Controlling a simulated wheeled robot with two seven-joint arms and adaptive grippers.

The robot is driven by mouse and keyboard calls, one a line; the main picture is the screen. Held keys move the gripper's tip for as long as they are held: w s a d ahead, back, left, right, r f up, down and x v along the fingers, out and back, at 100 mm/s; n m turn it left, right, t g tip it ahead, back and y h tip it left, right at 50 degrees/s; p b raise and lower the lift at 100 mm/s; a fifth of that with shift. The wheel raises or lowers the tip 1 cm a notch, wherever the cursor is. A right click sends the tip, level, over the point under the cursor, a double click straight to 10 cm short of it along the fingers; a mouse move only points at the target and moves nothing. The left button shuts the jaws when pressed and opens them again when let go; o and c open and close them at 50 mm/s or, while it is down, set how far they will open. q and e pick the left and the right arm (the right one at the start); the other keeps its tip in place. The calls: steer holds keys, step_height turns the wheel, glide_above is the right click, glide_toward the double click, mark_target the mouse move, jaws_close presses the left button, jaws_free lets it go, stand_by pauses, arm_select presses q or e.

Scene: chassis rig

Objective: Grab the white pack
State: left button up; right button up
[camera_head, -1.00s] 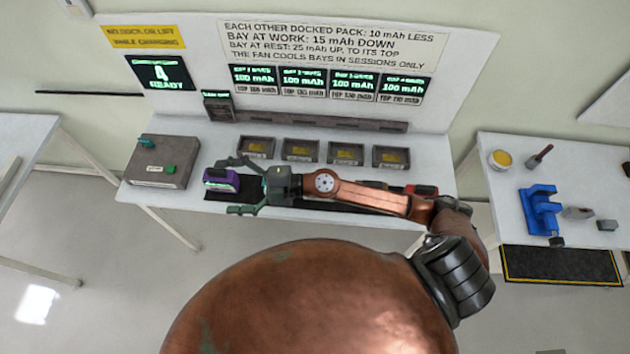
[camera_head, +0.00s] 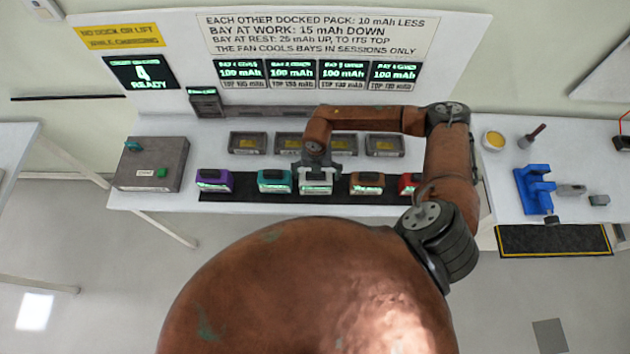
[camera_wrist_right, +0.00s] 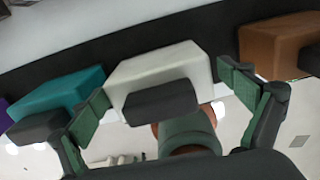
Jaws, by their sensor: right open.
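The white pack (camera_head: 316,186) stands on the black mat (camera_head: 250,188) at the front of the table, in the middle of a row of packs. In the right wrist view the white pack (camera_wrist_right: 160,75) lies between the two green-padded fingers of my right gripper (camera_wrist_right: 170,100), with a dark handle on its near side. My right gripper (camera_head: 316,170) is open around or just above the pack; I cannot tell whether a finger touches it. My left gripper is not in view.
A teal pack (camera_head: 274,182) is close on the left and a brown pack (camera_head: 367,185) on the right. A purple pack (camera_head: 214,181) and a red pack (camera_head: 408,184) stand farther out. Several bays (camera_head: 248,143) line the back. A grey box (camera_head: 150,165) sits at left.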

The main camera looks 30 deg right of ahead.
mark_target(315, 182)
steer(key=f, duration=0.1)
steer(key=f+p, duration=0.1)
steer(key=f, duration=0.1)
steer(key=shift+s+a+f, duration=0.2)
steer(key=shift+a+f, duration=0.1)
steer(key=shift+a, duration=0.05)
steer(key=shift+f, duration=0.45)
steer(key=shift+c, duration=0.6)
steer(key=c, duration=1.3)
